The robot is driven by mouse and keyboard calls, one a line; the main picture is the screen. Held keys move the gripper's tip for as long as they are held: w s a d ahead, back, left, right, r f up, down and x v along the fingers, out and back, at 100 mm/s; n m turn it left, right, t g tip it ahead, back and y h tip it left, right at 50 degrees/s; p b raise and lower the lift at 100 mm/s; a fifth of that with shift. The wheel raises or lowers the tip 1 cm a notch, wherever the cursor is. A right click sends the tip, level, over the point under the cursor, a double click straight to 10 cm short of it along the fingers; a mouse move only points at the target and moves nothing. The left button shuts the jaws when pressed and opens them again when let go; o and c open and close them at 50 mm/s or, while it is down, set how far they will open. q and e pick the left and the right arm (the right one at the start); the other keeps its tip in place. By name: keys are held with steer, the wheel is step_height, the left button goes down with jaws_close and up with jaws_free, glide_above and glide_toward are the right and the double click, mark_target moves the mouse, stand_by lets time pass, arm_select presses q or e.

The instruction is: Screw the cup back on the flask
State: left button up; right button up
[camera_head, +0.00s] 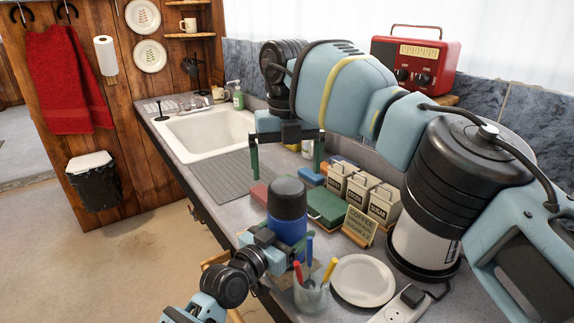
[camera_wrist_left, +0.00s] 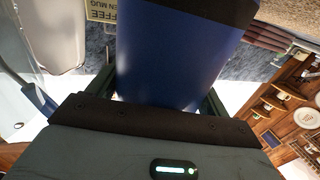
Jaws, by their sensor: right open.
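The blue flask (camera_head: 287,229) stands upright on the counter's front part, with a dark grey cup (camera_head: 287,197) over its top. Whether the cup is screwed tight cannot be told. My left gripper (camera_head: 279,241) is shut around the lower blue body, partly hiding it. In the left wrist view the blue flask (camera_wrist_left: 172,60) sits between the green fingers, with a dark band at the upper edge. My right gripper (camera_head: 286,165) is open and empty, pointing down above the cup, with its two green fingers wide apart and clear of it.
A glass of coloured utensils (camera_head: 311,293) and a plate (camera_head: 362,280) are in front. A large urn (camera_head: 424,240) stands at right; the sink (camera_head: 205,133) is behind.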

arm_select(q)
steer(key=o, duration=0.4)
steer(key=shift+v, duration=3.9)
